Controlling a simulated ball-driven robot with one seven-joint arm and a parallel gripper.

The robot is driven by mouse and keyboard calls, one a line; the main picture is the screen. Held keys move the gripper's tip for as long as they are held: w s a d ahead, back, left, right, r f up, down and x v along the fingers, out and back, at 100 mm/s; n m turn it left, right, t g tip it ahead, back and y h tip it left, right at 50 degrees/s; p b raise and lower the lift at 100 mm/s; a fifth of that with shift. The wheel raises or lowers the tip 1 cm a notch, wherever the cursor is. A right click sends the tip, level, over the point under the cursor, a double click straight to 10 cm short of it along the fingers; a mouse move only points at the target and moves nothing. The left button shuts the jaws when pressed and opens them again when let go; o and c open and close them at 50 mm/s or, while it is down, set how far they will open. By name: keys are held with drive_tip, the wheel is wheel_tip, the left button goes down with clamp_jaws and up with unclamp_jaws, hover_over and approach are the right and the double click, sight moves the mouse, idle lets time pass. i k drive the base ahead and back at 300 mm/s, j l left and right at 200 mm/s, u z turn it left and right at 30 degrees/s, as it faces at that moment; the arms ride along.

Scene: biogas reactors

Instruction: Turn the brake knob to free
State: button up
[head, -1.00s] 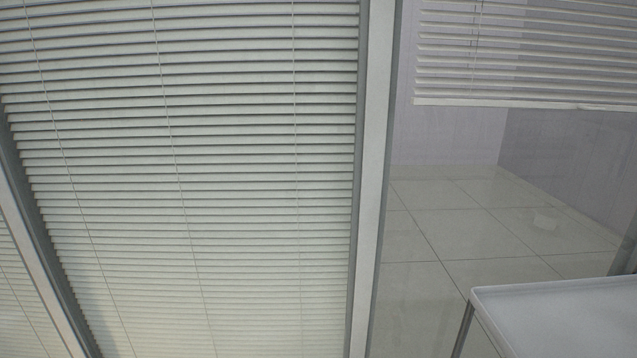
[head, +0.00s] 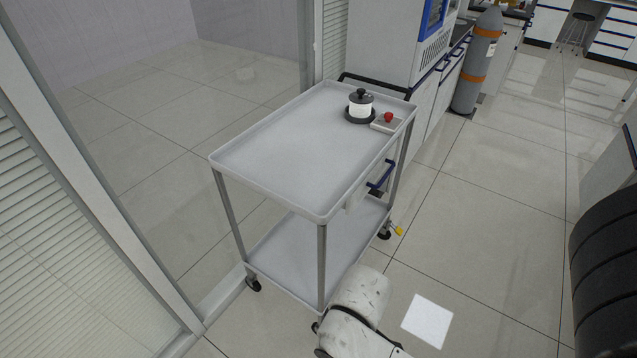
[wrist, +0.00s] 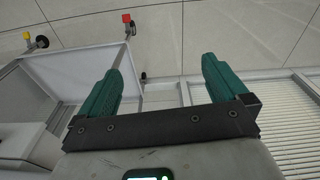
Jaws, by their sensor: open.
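A grey two-shelf trolley (head: 262,158) stands on the tiled floor in the head view. A small yellow piece (head: 399,231) sits beside the wheel at its right corner. In the wrist view a yellow piece (wrist: 27,36) and a red piece (wrist: 127,18) each sit by a trolley wheel. I cannot tell which is the brake knob or how it is set. My gripper (wrist: 162,68) is open and empty, its green fingers wide apart, touching neither piece. In the head view only my white arm shows, low in front of the trolley.
A grey gas cylinder (head: 475,65) stands behind by cabinets. A glass partition with blinds runs along the left.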

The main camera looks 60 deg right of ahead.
sight(388, 117)
drive_tip(key=z, duration=1.6)
